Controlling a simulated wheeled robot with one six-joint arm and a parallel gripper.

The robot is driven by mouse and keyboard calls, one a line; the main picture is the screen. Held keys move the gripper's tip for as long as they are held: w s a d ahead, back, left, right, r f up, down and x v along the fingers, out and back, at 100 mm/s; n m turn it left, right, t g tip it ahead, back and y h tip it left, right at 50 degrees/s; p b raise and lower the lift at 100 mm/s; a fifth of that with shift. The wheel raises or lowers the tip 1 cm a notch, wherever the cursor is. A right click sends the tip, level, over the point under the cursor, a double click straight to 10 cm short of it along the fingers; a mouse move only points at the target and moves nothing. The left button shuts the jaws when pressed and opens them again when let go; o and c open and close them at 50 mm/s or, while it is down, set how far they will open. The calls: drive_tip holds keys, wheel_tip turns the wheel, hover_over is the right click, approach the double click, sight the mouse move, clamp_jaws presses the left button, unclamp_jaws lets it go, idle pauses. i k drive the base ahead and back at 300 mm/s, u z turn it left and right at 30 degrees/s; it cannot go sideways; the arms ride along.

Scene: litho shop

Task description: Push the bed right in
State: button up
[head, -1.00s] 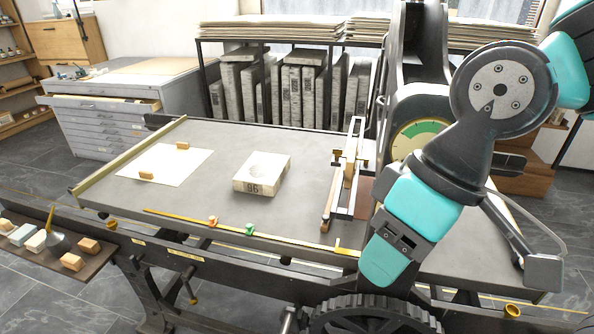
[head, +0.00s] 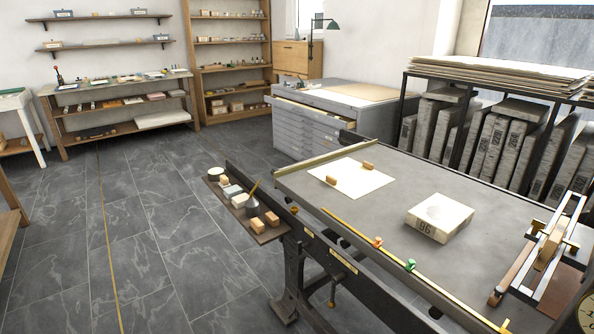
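The press bed (head: 385,217) is a flat grey slab on a dark frame, running from the middle of the head view to the right edge. A pale litho stone marked 96 (head: 439,217) lies on it. A white sheet (head: 352,180) with two small wooden blocks lies near its far left end, beside a brass-coloured end bar (head: 325,160). A scraper assembly (head: 545,245) crosses the bed at the right. A yellow rule (head: 400,262) with an orange and a green marker runs along the near edge. My gripper is out of view.
A side tray (head: 235,212) with small blocks and a cup sticks out left of the bed. A drawer cabinet (head: 325,125) and a stone rack (head: 480,130) stand behind. The tiled floor (head: 130,240) at the left is open, with a yellow line.

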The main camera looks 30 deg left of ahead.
sight(458, 277)
drive_tip(key=z, duration=0.3)
drive_tip(key=k, duration=0.25)
drive_tip(key=u, duration=1.6)
drive_tip(key=i, duration=0.75)
drive_tip(key=u, duration=0.9)
drive_tip(key=i, duration=1)
drive_tip(key=z, duration=0.45)
drive_tip(key=i, duration=0.9)
drive_tip(key=z, duration=1.05)
drive_tip(key=i, duration=0.4)
drive_tip(key=z, duration=0.35)
